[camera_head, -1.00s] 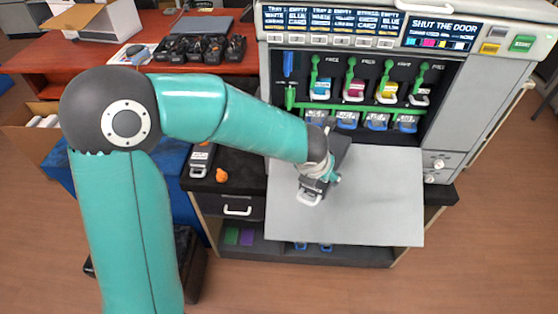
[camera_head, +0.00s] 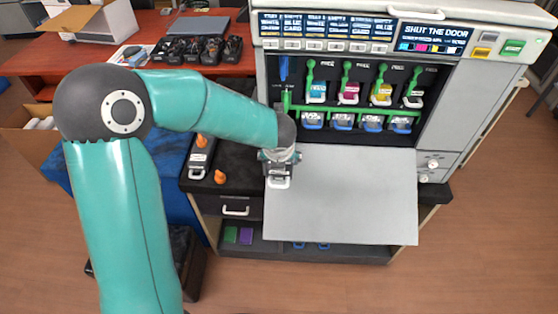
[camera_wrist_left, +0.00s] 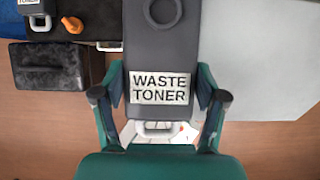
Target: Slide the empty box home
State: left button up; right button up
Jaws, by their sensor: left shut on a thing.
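My left gripper (camera_head: 279,156) is shut on a dark grey waste toner box (camera_wrist_left: 158,50). It is above the left edge of the printer's lowered grey door (camera_head: 345,200). In the left wrist view the fingers (camera_wrist_left: 160,98) grip both sides of the box by its "WASTE TONER" label. A round opening shows in its upper face and a white handle (camera_wrist_left: 157,130) at its near end. My wrist hides most of the box in the head view. The printer bay's left column (camera_head: 285,95) has a green lever and a blue part. My right gripper is out of view.
Another box (camera_head: 198,163) with an orange plug stands on the black counter at left, beside a loose orange plug (camera_head: 220,177). Toner cartridges (camera_head: 350,93) with green levers fill the bay right of the left column. The display (camera_head: 434,36) reads "SHUT THE DOOR".

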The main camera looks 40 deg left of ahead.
pick_arm(q)
jog(key=shift+w+a, duration=0.1)
jog(key=shift+w, duration=0.05)
jog(key=shift+r+b, duration=0.1)
jog(key=shift+b, duration=0.2)
dwell(0.4)
dwell(0.7)
jog(key=shift+p, duration=0.3)
jog(key=shift+w+a+r, duration=0.1)
jog(key=shift+w+a, duration=0.15)
jog(key=shift+w, duration=0.1)
jog(key=shift+w+a+p, duration=0.35)
jog(key=shift+w+p, duration=0.2)
jog(key=shift+w, duration=0.05)
jog(key=shift+w, duration=0.1)
jog(key=shift+w+a+p, duration=0.6)
jog(key=shift+w+p, duration=0.1)
jog(key=shift+w, duration=0.15)
